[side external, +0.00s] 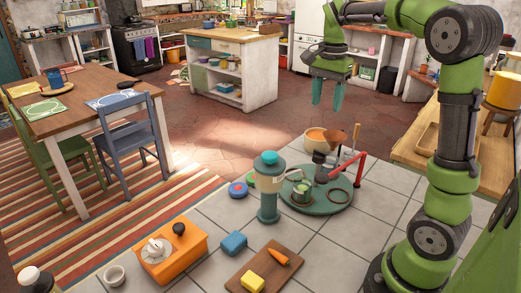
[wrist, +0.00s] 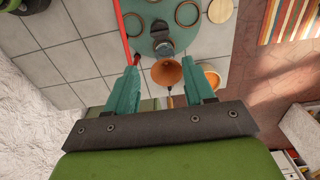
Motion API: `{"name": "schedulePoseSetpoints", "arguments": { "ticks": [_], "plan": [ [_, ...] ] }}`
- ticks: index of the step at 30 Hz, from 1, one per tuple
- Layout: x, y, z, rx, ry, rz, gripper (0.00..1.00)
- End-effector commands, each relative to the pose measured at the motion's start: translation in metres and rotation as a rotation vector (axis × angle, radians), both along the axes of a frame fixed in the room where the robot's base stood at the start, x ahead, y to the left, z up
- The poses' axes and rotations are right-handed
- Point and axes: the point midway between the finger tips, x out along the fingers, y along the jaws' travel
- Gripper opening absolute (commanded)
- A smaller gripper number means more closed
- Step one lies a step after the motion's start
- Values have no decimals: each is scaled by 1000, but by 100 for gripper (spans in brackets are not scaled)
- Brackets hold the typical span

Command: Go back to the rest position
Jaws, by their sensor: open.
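My gripper (side external: 328,91) is raised well above the tiled counter in the side view, with its teal fingers pointing down. In the wrist view my gripper (wrist: 163,88) has its two fingers spread apart with nothing between them that it holds. An orange-brown funnel (wrist: 167,72) shows beyond the fingertips there, lower down and apart from them. My arm reaches up from the right and over the counter.
A round green tray (side external: 316,203) holds a ring, a small pot and a red-handled item. A teal canister (side external: 268,190), orange bowl (side external: 317,140), orange appliance (side external: 172,254), blue block (side external: 233,243) and cutting board (side external: 240,278) with carrot and yellow block stand nearby. Air around my gripper is clear.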

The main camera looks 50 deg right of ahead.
Motion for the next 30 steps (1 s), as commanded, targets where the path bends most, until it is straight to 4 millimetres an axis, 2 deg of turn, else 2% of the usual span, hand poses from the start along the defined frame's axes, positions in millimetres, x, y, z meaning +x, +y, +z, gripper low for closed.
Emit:
{"name": "schedulePoseSetpoints", "arguments": {
  "ticks": [3,8,17,20,23,26,30],
  "plan": [
    [0,0,11,0,-1,-1,53],
    [0,0,15,1,0,-1,53],
    [1,-2,15,-11,-7,28,53],
    [5,-2,2,-21,-22,118,53],
    [2,17,-10,-20,-84,290,53],
    [-5,52,-16,-27,-188,493,53],
    [-25,112,-22,-66,-353,774,53]
  ]
}}
